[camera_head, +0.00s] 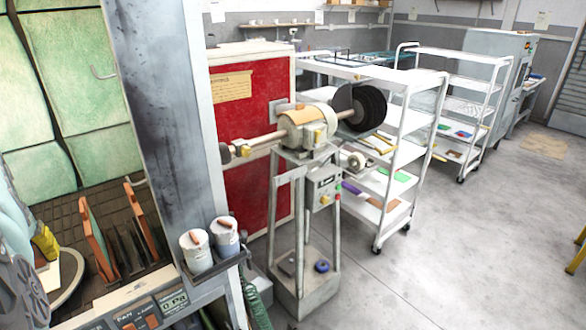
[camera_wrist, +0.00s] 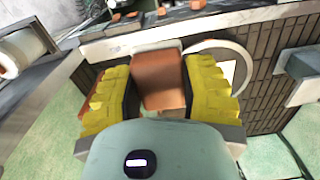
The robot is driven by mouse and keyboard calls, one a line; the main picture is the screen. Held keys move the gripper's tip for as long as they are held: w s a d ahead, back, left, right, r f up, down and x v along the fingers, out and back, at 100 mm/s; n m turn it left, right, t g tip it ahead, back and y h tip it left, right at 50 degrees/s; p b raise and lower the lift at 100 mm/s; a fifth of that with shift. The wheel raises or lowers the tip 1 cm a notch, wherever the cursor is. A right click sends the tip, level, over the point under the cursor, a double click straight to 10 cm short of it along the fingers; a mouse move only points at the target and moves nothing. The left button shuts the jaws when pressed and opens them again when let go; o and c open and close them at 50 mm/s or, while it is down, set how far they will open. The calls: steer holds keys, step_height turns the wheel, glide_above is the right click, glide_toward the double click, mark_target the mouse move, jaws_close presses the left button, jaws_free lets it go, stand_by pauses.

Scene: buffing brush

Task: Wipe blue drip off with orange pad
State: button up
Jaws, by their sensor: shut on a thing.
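My gripper (camera_wrist: 160,95) has yellow ribbed fingers, shut on an orange pad (camera_wrist: 158,80) in the wrist view. In the head view only part of my gripper (camera_head: 45,242) shows at the left edge, and the pad cannot be made out there. The gripper is inside the booth, above or beside a round plate (camera_head: 67,290) with a pale square on it. The plate also shows in the wrist view (camera_wrist: 243,55), just right of the fingers. I cannot make out a blue drip in either view; the gripper and pad hide part of the plate area.
Orange slabs (camera_head: 95,235) stand upright in the booth. Two pale cans (camera_head: 197,252) with orange pieces on top stand at the booth's front edge, beside a grey post (camera_head: 165,110). A buffing machine (camera_head: 305,130) stands outside, with white shelf carts (camera_head: 400,150) behind it.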

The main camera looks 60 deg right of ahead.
steer(key=shift+d+f, duration=0.2)
steer(key=shift+f, duration=0.1)
steer(key=shift+f, duration=0.3)
